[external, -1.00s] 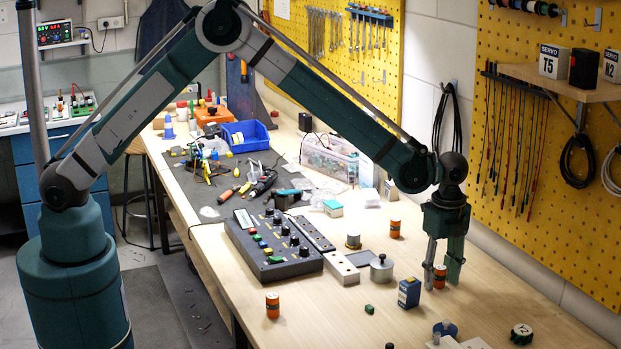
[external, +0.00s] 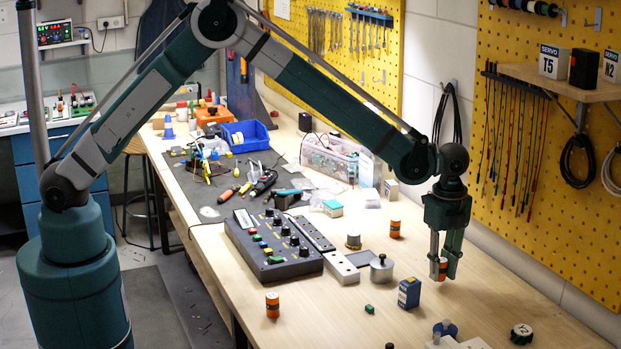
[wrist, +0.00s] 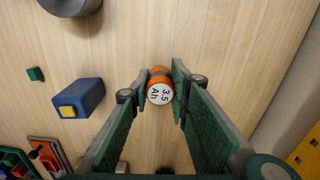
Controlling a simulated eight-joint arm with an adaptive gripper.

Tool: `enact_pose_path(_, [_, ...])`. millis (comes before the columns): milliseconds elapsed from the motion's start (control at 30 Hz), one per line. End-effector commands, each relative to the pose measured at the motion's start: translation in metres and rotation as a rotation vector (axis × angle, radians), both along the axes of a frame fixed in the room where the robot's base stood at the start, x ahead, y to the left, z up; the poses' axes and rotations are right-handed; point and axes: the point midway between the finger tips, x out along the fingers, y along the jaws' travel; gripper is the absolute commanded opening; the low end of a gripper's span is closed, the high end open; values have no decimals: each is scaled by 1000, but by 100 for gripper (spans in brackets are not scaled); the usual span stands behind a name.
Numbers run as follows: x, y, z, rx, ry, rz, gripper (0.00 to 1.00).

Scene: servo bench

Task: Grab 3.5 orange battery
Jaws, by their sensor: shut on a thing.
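An orange battery with a white end marked "3.5 Ah" (wrist: 160,92) is between the two fingers of my gripper (wrist: 159,88) in the wrist view. In the external view my gripper (external: 444,272) is shut on this battery (external: 439,269), which looks raised a little above the bench. Two other orange batteries stand on the bench: one at the front left (external: 272,305) and one farther back (external: 395,229). Their labels cannot be read.
A blue box (external: 409,293) stands left of my gripper, with a small green block (external: 369,309) beyond it. A grey metal weight (external: 381,268) and a black control panel (external: 275,245) stand farther left. The yellow pegboard wall (external: 560,170) is at the right.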

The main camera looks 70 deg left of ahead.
Motion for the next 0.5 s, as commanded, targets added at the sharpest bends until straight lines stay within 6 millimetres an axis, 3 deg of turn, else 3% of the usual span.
enact_pose_path(300, [0,0,49,0,0,0,3])
enact_pose_path(500, [0,0,70,0,0,0,3])
